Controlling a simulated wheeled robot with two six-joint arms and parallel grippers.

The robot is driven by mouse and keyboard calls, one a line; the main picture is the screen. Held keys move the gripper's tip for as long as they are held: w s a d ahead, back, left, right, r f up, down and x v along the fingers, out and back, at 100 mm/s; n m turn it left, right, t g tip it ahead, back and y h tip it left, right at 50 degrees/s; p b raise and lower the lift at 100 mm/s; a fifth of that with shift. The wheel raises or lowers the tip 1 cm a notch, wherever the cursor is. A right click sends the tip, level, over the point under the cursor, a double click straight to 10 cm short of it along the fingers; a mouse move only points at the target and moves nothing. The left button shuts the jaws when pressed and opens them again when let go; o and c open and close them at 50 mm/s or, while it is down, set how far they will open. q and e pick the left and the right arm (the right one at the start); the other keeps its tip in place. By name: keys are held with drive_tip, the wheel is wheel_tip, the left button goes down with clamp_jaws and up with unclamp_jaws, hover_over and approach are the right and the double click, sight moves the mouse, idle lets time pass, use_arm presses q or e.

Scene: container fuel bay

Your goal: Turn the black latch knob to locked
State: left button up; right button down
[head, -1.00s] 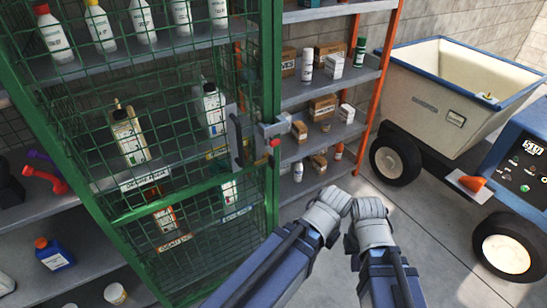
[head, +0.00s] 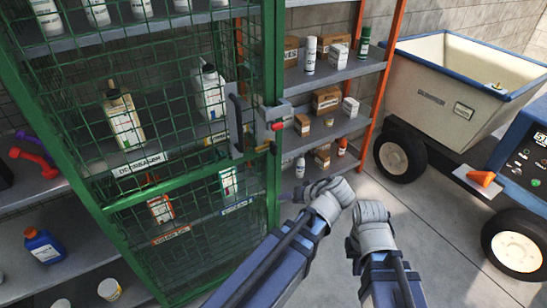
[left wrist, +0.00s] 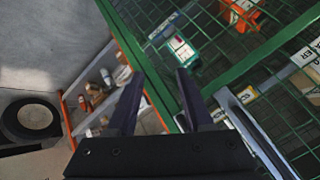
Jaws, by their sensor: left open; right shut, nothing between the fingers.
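The green mesh cage door (head: 190,178) carries a grey latch housing (head: 272,114) with a red part on its right edge post. A small dark piece at its lower edge may be the black latch knob (head: 267,148); its setting is too small to read. My left gripper (head: 292,194) is below and right of the latch, apart from it. In the left wrist view its two dark fingers (left wrist: 158,95) are spread and empty before the green frame. My right gripper (head: 370,212) is right of the left one; its fingers are hidden by the wrist. It holds nothing visible.
A grey vertical handle (head: 236,125) stands just left of the latch. Bottles stand inside the cage. An open shelf with orange posts (head: 376,85) holds boxes and cans behind the latch. A cream cart (head: 440,88) stands at the right. The floor between is clear.

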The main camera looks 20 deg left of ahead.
use_arm(q)
drive_tip(key=w+a+r+n+t+y+b, duration=0.1)
drive_tip(key=w+a+n+t+y+b, duration=0.25)
drive_tip(key=w, duration=0.25)
drive_tip(key=n+t+y+b, duration=0.3)
drive_tip(key=b, duration=0.1)
approach(276, 146)
drive_tip(key=x, duration=0.4)
drive_tip(key=shift+x, duration=3.8)
drive_tip(key=shift+r, duration=0.1)
use_arm(e)
wheel_tip(276, 146, down, 10)
drive_tip(key=shift+r, duration=0.25)
use_arm(q)
clamp_jaws()
